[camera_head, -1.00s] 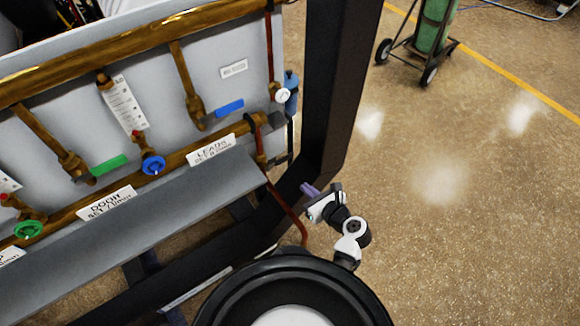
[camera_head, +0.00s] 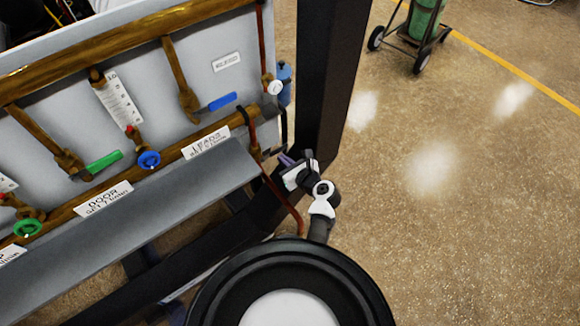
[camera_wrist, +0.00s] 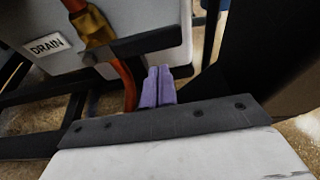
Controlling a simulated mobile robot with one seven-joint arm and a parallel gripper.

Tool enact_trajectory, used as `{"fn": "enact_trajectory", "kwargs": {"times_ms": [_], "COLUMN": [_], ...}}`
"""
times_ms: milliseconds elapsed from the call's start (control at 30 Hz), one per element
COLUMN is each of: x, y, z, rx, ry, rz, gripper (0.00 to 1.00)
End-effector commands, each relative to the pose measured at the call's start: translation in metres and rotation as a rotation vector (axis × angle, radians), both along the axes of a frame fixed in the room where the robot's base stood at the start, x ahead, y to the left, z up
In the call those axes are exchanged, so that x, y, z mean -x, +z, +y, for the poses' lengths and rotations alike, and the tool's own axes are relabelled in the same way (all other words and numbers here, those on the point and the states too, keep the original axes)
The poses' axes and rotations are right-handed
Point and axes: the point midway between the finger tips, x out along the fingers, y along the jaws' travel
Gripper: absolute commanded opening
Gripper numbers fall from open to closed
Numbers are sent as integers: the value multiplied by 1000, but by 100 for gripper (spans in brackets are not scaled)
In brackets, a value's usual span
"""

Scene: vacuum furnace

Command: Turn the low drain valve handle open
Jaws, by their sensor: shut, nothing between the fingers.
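In the wrist view, a brass valve body (camera_wrist: 92,27) sits on a red-brown pipe (camera_wrist: 128,80) beside a white DRAIN label (camera_wrist: 47,45). A dark flat bar (camera_wrist: 150,40) runs right from the brass body and looks like the handle, level or slightly tilted. My gripper (camera_wrist: 157,72) has its two purple fingers together, empty, just below the bar in the picture. Whether they touch it I cannot tell. In the head view my gripper (camera_head: 285,159) is low beside the frame post, right of the red-brown pipe (camera_head: 285,200). The handle is not clear there.
A dark upright post (camera_head: 328,80) stands close behind and right of my gripper. A grey sloping ledge (camera_head: 140,215) lies left, below brass pipes with blue (camera_head: 222,102) and green (camera_head: 104,162) handles. Open floor (camera_head: 440,200) is to the right.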

Motion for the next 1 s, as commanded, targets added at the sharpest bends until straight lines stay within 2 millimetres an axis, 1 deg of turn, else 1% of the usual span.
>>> {"fn": "enact_trajectory", "kwargs": {"times_ms": [33,200,633,1000], "x": [0,1,0,-12], "y": [8,17,17,21], "z": [0,1,1,0], "rx": [0,-1,2,50], "ry": [1,2,2,2], "rz": [0,2,0,-35], "gripper": [0,0,0,0]}}
